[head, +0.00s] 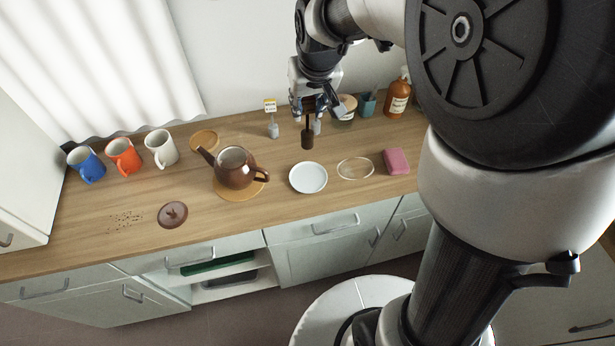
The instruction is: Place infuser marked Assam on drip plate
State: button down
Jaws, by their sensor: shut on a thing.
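My gripper (314,104) is above the back of the counter, shut on a dark brown cylinder (307,139), which looks like the infuser. The cylinder hangs upright below the fingers; I cannot read any marking on it, and the picture does not clearly show whether its bottom clears the counter. A round white plate (308,177), apparently the drip plate, lies empty on the counter, in front of the cylinder. A small grey stand (273,129) with a yellow and white tag (270,106) is left of my gripper; its lettering is too small to read.
A brown teapot (237,170) sits on a round mat left of the plate. Its apparent lid (173,214) lies front left. A clear oval dish (355,169) and pink block (396,161) are right of the plate. Three mugs (124,156) stand far left; a brown bottle (397,99) stands back right.

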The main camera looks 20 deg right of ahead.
jog(key=r, duration=0.4)
jog(key=shift+w+d, duration=0.2)
jog(key=shift+w, duration=0.1)
notch_tip(320, 180, down, 19)
jog(key=b, duration=0.6)
jog(key=shift+f+b, duration=0.15)
jog(key=shift+b, duration=0.25)
jog(key=shift+w+f, duration=0.1)
jog(key=c, duration=1.2)
grip_release()
